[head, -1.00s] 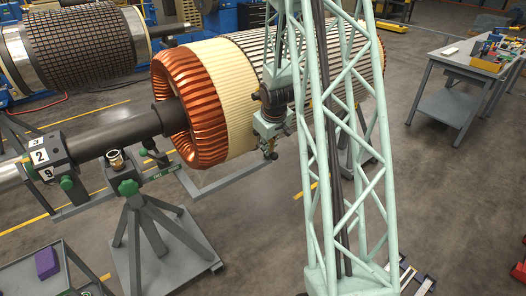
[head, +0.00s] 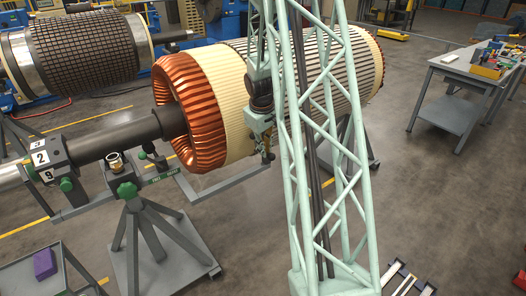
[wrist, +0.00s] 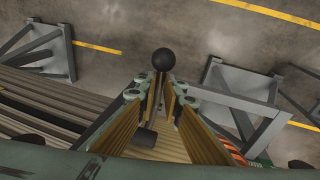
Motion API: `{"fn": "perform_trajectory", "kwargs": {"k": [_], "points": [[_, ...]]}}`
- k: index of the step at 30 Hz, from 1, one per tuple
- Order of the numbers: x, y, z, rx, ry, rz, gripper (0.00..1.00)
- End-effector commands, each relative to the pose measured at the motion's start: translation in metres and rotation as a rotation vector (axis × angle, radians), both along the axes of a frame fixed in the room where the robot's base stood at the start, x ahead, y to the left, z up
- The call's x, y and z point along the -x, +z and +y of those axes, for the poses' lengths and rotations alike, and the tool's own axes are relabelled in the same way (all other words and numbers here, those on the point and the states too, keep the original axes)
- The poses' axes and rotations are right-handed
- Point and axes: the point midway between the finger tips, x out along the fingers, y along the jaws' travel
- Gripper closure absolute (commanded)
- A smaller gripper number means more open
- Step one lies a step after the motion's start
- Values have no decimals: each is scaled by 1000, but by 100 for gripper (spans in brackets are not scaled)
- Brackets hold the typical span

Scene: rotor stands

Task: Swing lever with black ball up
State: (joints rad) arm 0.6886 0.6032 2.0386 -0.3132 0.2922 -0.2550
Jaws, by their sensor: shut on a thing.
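The lever's black ball (wrist: 164,59) shows in the wrist view just beyond my fingertips. Its thin rod (wrist: 155,92) runs back between the two fingers. My gripper (wrist: 162,88) is shut on the lever, with the ball sticking out past the tips. In the head view my gripper (head: 267,156) is at the near side of the big rotor (head: 228,88), beside its cream band. The ball and rod are too small or hidden to make out there.
Copper windings (head: 182,95) and the shaft (head: 118,138) lie left of my gripper. A grey support stand (head: 157,240) holds the shaft. A workbench (head: 455,85) stands far right. The floor between is mostly open.

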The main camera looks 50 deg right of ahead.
Motion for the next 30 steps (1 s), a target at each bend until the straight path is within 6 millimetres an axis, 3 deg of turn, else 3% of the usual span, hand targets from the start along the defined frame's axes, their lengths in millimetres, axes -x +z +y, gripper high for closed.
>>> {"fn": "perform_trajectory", "kwargs": {"k": [2, 3, 7, 20, 30], "points": [[0, 0, 0, 0, 0, 0, 100], [0, 0, 0, 0, 0, 0, 90], [0, 0, 0, 0, 0, 0, 78], [0, 2, 0, 0, 0, -1, 78], [1, 21, 4, 1, -1, -3, 78]]}}
